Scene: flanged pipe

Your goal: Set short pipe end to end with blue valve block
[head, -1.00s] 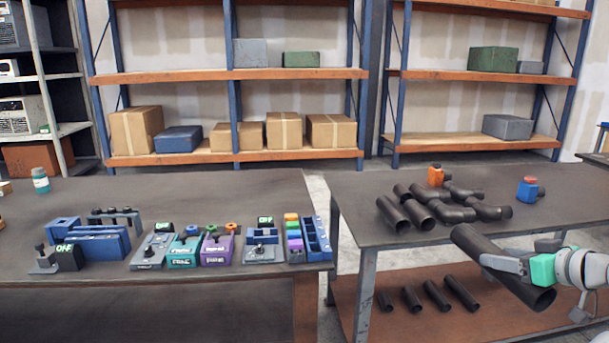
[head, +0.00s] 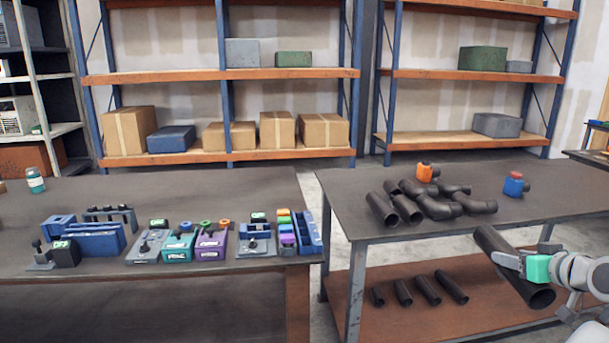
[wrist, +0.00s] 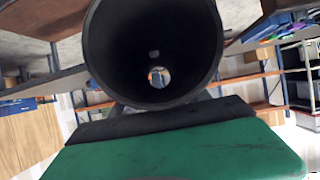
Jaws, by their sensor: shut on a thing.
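My gripper (head: 516,263) is shut on a straight black pipe (head: 495,245), held tilted in front of the right table. Its open lower end faces my body. In the wrist view the pipe's dark bore (wrist: 152,45) fills the upper middle, above the green gripper body (wrist: 180,150). The blue valve block (head: 513,187), with a red top and a dark stub on its right, stands on the right table, behind and apart from the held pipe.
On the right table (head: 350,205) are an orange valve block (head: 425,172) and several black pipes and elbows (head: 440,207). More pipes (head: 428,290) lie on its lower shelf. The left bench (head: 90,192) holds coloured blocks. A gap separates the tables.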

